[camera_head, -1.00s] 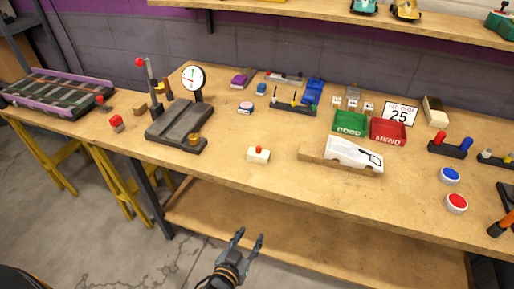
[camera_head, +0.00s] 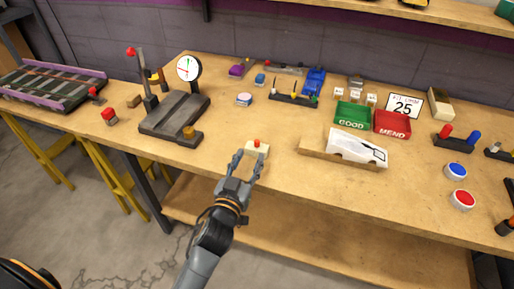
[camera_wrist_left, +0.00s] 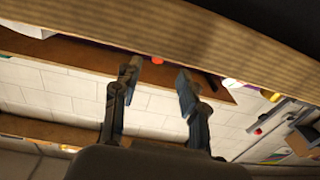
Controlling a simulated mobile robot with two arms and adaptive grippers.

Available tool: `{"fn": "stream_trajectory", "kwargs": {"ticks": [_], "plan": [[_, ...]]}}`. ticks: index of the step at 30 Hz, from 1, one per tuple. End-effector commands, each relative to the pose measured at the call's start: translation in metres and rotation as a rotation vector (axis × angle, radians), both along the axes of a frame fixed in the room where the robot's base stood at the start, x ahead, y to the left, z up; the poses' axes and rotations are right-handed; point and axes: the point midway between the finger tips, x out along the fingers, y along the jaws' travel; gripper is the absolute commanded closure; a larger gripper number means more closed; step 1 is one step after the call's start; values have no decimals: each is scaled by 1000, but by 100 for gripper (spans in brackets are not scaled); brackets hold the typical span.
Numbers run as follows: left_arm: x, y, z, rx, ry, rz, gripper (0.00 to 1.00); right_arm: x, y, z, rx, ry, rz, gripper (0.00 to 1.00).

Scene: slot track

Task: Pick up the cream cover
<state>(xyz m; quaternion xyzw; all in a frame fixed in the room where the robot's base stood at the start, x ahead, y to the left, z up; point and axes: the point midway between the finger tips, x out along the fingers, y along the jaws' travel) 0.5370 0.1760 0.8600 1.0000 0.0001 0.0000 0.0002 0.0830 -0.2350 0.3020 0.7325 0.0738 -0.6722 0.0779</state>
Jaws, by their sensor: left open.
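The cream cover (camera_head: 259,151), a small cream block with a red knob on top, sits near the front edge of the workbench in the head view. My left gripper (camera_head: 249,158) is open and empty, with its fingertips at the near side of the cover. The fingers partly overlap the cover's front in this view, and I cannot tell whether they touch it. In the left wrist view the open fingers (camera_wrist_left: 158,72) point toward the bench edge, and a small red spot shows between them. My right gripper is not in view.
A black stand with a dial (camera_head: 189,69) is to the left. The bench (camera_head: 225,128) is clear around the cover.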

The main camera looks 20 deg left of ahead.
Motion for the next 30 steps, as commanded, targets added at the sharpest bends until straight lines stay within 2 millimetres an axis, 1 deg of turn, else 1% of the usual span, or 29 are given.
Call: {"fn": "stream_trajectory", "kwargs": {"ticks": [4, 9, 12, 15, 21, 26, 27, 30], "plan": [[13, -1, 1, 3, -2, -1, 57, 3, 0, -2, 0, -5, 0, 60], [39, -2, 2, 2, -3, -1, 57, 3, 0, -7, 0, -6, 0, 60], [49, -2, 2, 2, -1, 0, 57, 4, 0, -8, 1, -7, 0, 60], [53, -2, 2, 2, -1, 0, 57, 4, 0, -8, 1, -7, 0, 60], [53, -2, 3, 1, 0, 0, 57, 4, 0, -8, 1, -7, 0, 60], [53, -2, 3, 0, 0, 0, 90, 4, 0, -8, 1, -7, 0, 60], [53, -2, 3, 0, 0, 1, 98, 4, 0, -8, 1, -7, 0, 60], [53, -2, 3, 0, 0, 1, 99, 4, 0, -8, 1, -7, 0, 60]]}}
